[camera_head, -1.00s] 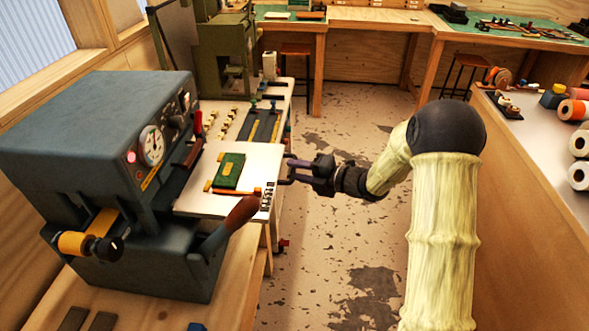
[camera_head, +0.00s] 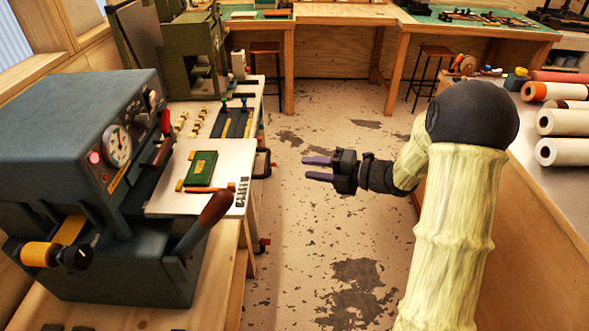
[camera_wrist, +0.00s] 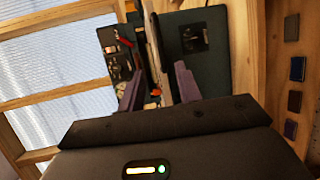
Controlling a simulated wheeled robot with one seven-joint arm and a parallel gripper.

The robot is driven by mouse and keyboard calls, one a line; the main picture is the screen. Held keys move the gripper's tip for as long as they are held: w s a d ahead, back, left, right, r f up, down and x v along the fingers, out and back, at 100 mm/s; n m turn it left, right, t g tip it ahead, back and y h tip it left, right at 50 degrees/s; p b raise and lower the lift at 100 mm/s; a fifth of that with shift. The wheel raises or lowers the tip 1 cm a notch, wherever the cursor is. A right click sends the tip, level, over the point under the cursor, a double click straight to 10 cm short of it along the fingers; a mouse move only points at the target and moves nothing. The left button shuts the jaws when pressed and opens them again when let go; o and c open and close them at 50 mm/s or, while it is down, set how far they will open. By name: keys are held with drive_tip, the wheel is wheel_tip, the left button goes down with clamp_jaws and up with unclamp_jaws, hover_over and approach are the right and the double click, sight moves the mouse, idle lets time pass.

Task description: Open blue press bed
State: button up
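The blue-grey press (camera_head: 75,115) stands at the left, with a gauge and a lit red lamp. Its flat pale bed (camera_head: 232,158) sticks out to the right, bearing a green block (camera_head: 201,169) with brass pieces. A dark handle (camera_head: 264,163) is on the bed's right edge. My gripper (camera_head: 305,168) is open and empty, to the right of the handle and apart from it, its purple fingers pointing left. In the wrist view my fingers (camera_wrist: 158,92) are spread, with the press (camera_wrist: 118,50) beyond them.
A lever with a brown grip (camera_head: 215,208) rises in front of the bed. An olive-green machine (camera_head: 193,50) stands behind. Foil rolls (camera_head: 562,122) lie on the right-hand bench. The floor between the benches is open.

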drive_tip(key=v, duration=0.5)
drive_tip(key=shift+s+d+r+b, duration=0.1)
drive_tip(key=shift+s+d+b, duration=0.1)
drive_tip(key=shift+d+b, duration=0.2)
drive_tip(key=shift+w+a, duration=0.1)
drive_tip(key=d+m+t+h+p, duration=0.4)
drive_tip(key=m+h, duration=0.8)
drive_tip(key=m, duration=0.7)
drive_tip(key=s+f+m+g+h, duration=0.2)
drive_tip(key=s+m+g, duration=0.6)
drive_tip(key=s+m, duration=0.5)
drive_tip(key=s+a+f, duration=0.1)
drive_tip(key=s, duration=0.4)
drive_tip(key=shift+s+f, duration=0.15)
drive_tip(key=shift+s, duration=0.15)
